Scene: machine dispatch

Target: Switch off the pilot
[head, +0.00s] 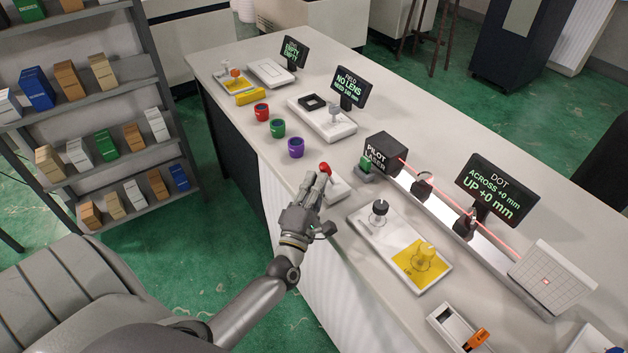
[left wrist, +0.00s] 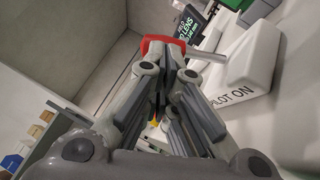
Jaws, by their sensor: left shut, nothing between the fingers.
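The pilot switch is a white box (head: 338,186) marked "PILOT ON" in the left wrist view (left wrist: 245,88), with a metal lever (left wrist: 205,53) ending in a red cap (head: 325,168). The red cap shows in the left wrist view (left wrist: 153,42) just beyond my fingertips. My left gripper (head: 318,184) is shut and empty, its tips right at the cap; I cannot tell whether they touch. It hides part of the box in the head view. The black pilot laser (head: 383,152) sends a red beam along the rail to a gridded target (head: 552,283). My right gripper is not in view.
Red (head: 262,112), green (head: 277,128) and purple (head: 296,147) cups stand near the bench edge behind the switch. A plate with black and yellow knobs (head: 385,228) lies in front. The DOT display (head: 490,192) reads across +0, up +0 mm.

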